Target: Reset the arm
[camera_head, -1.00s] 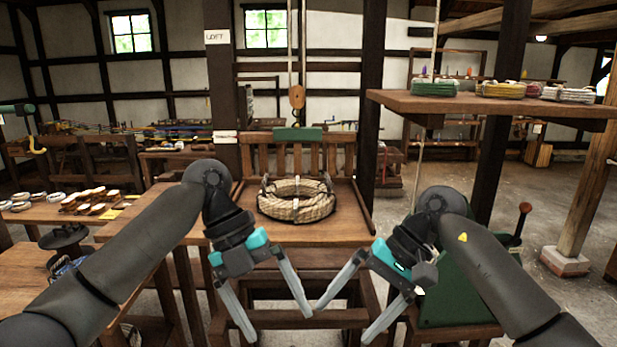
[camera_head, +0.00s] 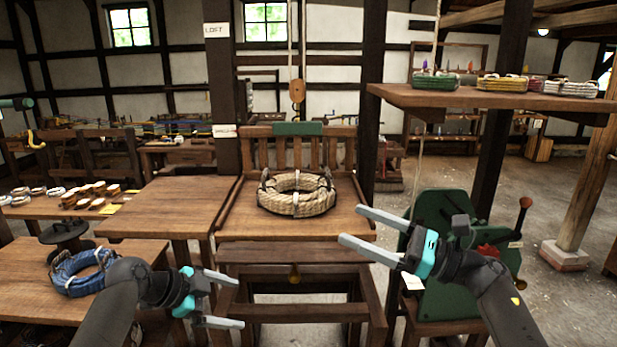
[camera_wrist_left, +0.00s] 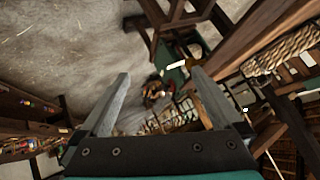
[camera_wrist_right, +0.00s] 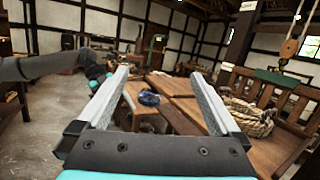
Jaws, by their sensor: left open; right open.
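My left gripper (camera_head: 232,298) is open and empty in the head view, low at the left of centre, in front of the wooden bench frame. Its fingers point right. My right gripper (camera_head: 352,228) is open and empty, to the right of the bench, with its fingers pointing left. Both pairs of fingers are spread with nothing between them in the left wrist view (camera_wrist_left: 160,105) and the right wrist view (camera_wrist_right: 160,100). A coil of pale rope (camera_head: 297,194) lies on the wooden seat (camera_head: 240,222) beyond both grippers, apart from them.
A green machine (camera_head: 440,290) with a red-knobbed lever stands close behind my right gripper. A shelf (camera_head: 450,98) with rope coils juts in at upper right. A blue coil (camera_head: 82,270) sits on the left table. A hook block (camera_head: 297,92) hangs above the seat.

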